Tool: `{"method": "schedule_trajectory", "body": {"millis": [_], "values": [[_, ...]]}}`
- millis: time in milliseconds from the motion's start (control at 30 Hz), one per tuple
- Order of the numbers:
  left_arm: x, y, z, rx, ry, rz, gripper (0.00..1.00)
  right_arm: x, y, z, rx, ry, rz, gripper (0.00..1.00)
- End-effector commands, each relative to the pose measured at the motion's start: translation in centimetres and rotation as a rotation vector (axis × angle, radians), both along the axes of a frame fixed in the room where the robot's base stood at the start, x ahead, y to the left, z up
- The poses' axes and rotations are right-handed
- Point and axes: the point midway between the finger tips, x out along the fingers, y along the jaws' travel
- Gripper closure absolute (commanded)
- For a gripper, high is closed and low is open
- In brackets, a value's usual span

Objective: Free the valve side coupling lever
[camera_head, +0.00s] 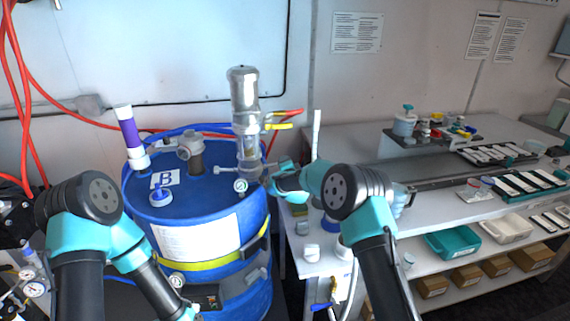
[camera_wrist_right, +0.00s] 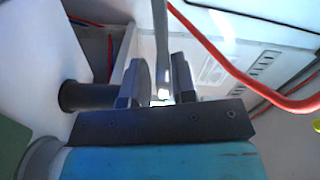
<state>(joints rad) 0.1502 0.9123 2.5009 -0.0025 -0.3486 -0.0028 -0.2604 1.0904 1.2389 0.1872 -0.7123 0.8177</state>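A grey metal bar that looks like a coupling lever (camera_wrist_right: 161,45) runs down between the two fingers of my right gripper (camera_wrist_right: 158,85) in the right wrist view. The fingers flank it closely; whether they touch it is unclear. In the head view my right gripper (camera_head: 268,181) is at the lower right of the metal pump (camera_head: 245,115), which stands on the blue drum (camera_head: 200,262) marked B. The gripper hides the coupling there. A red handle (camera_head: 290,113) and a yellow handle (camera_head: 280,126) stick out right of the pump. My left arm reaches to the bottom edge, its gripper out of frame.
A purple and white cylinder (camera_head: 130,132), a grey fitting (camera_head: 190,147) and a blue-white cap (camera_head: 160,194) stand on the drum. A bench (camera_head: 330,262) with trays and small parts is at the right. Red hoses (camera_head: 22,100) hang at the left.

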Motion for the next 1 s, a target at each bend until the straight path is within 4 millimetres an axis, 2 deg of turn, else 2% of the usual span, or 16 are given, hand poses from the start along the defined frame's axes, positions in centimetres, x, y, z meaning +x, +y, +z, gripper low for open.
{"method": "schedule_trajectory", "body": {"millis": [267, 467, 1000], "values": [[0.0, 0.0, 0.0, 0.000, 0.000, 0.000, 0.77, -0.1, 0.0, 0.1, 0.001, -0.001, 0.000, 0.77], [0.0, 0.0, 0.0, 0.000, 0.000, 0.000, 0.77, -1.2, -0.2, 0.2, 0.001, -0.001, 0.000, 0.77], [0.0, 0.0, 0.0, 0.000, 0.000, 0.000, 0.77, -8.1, -1.2, 0.2, 0.001, -0.001, 0.000, 0.77]]}}
